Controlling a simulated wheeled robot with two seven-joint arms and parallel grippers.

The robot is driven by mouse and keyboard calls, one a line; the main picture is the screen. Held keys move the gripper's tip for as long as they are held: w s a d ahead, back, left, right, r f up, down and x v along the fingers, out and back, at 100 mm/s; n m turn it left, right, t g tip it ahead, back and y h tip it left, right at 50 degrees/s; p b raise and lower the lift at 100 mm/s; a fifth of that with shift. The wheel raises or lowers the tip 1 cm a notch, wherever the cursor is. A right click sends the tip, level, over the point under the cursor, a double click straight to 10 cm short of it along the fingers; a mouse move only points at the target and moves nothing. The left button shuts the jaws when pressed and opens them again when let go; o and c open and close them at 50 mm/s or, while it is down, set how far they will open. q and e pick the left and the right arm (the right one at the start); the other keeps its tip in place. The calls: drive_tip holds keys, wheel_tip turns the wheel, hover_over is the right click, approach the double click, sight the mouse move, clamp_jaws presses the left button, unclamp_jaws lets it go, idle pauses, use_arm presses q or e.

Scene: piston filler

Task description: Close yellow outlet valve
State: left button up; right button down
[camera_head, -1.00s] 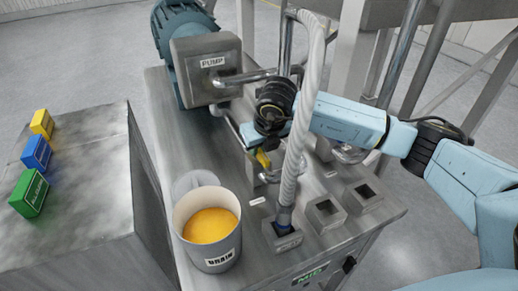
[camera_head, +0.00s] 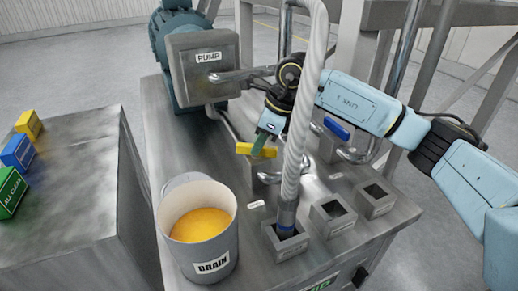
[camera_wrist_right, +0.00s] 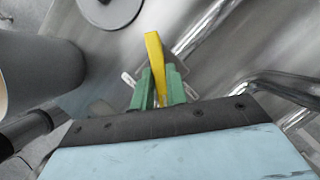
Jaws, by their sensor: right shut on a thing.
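The yellow outlet valve handle (camera_head: 246,149) sits over a metal pipe on the machine's top, behind the drain bucket. It lies nearly level, left to right, in the head view. My right gripper (camera_head: 266,140) is shut on it from above. In the right wrist view, the yellow handle (camera_wrist_right: 156,50) stands between the two green fingers of my right gripper (camera_wrist_right: 160,90), with its far end sticking out beyond them. The valve body is partly hidden by the gripper. My left gripper is not in view.
A grey DRAIN bucket (camera_head: 209,258) with yellow-orange contents stands in front. A ribbed hose (camera_head: 296,160) rises close to my right gripper and ends in a square socket. A blue valve handle (camera_head: 337,128) lies to the right. The PUMP box (camera_head: 205,80) stands behind. Coloured blocks (camera_head: 18,152) are at left.

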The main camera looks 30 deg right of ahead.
drive_tip(key=n+g+b, duration=0.1)
drive_tip(key=n, duration=0.2)
drive_tip(key=shift+w+r+n+y, duration=0.1)
drive_tip(key=shift+w+n+y, duration=0.05)
drive_tip(key=shift+n+y, duration=0.2)
drive_tip(key=shift+w+d+n+g+b, duration=0.1)
drive_tip(key=shift+n+g+b, duration=0.45)
drive_tip(key=shift+n, duration=1)
drive_tip(key=shift+g, duration=0.25)
drive_tip(key=c, duration=1.4)
unclamp_jaws()
drive_tip(key=v, duration=1.3)
drive_tip(key=shift+d, duration=0.15)
drive_tip(key=shift+r, duration=0.1)
